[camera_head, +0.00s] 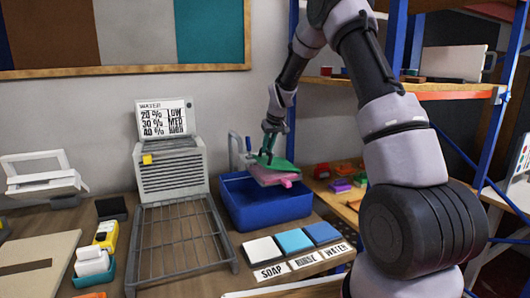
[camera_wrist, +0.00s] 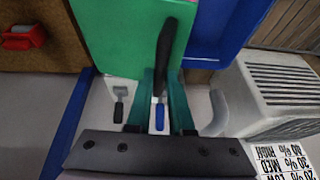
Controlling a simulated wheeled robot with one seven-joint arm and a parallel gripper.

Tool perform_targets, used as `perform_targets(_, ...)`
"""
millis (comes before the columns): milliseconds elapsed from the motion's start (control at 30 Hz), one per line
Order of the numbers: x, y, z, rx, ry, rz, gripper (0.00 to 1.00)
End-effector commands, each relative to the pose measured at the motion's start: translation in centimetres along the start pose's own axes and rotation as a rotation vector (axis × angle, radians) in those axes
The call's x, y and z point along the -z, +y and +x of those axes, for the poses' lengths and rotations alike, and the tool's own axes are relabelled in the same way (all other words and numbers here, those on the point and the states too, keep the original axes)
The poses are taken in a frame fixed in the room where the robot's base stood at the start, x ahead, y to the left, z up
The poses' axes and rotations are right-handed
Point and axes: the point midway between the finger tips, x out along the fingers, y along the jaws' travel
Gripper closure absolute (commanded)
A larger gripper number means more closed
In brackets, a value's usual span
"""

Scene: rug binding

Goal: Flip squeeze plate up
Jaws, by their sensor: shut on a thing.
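The green squeeze plate (camera_head: 280,164) is over the blue basin (camera_head: 268,208) in the head view, tilted, with a pink pad (camera_head: 274,177) directly under it. In the wrist view the plate (camera_wrist: 120,38) is a flat green panel with a black handle (camera_wrist: 166,45). My gripper (camera_wrist: 163,78) is shut on the handle, its teal fingers on either side of it. In the head view my gripper (camera_head: 270,136) comes down from above onto the plate. The basin (camera_wrist: 225,28) also shows in the wrist view. The plate's hinge side is hidden.
A grey rack with a water sign (camera_head: 165,118) stands left of the basin. White and blue pads (camera_head: 294,241) lie in front of it, with soap, rinse and water labels. Shelves with coloured blocks (camera_head: 340,185) stand close on the right. The wall is behind.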

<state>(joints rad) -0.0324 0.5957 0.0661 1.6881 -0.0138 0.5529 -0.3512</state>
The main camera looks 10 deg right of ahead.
Motion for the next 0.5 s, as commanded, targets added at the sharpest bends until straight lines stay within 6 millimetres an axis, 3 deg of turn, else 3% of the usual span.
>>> perform_targets(167, 0.7, 1.6, -1.4, 0.096, 0.006, 0.047, 1.00)
perform_targets(500, 1.6, 5.2, -3.8, 0.085, 0.005, 0.041, 1.00)
